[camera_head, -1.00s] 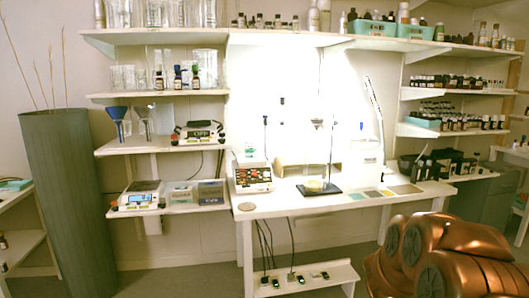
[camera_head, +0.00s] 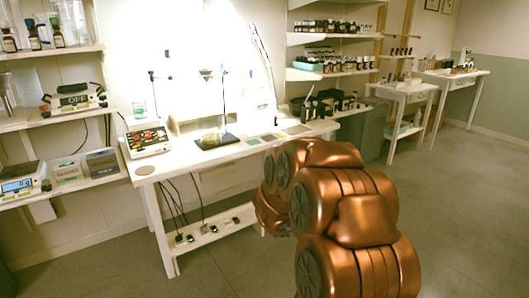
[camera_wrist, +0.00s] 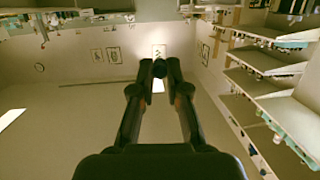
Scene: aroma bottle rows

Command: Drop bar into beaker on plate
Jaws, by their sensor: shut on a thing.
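The plate (camera_head: 148,143), a white stirring unit with a dark front panel and red knobs, stands at the left end of the white table. A small clear beaker (camera_head: 139,111) with a greenish tint stands on top of it. In the wrist view my gripper (camera_wrist: 160,74) has its fingertips close together around a small dark round thing (camera_wrist: 160,67), which I take to be the bar seen end-on. The fingers hide most of it. My gripper is up in the air, apart from the plate and beaker. In the head view my gripper itself does not show.
The white table (camera_head: 180,159) also bears a stand with a dark base (camera_head: 215,142) and flat coloured squares. Shelves with bottles and scales (camera_head: 20,185) flank it. A low shelf (camera_head: 208,234) sits underneath. The floor (camera_head: 460,210) at the right is open.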

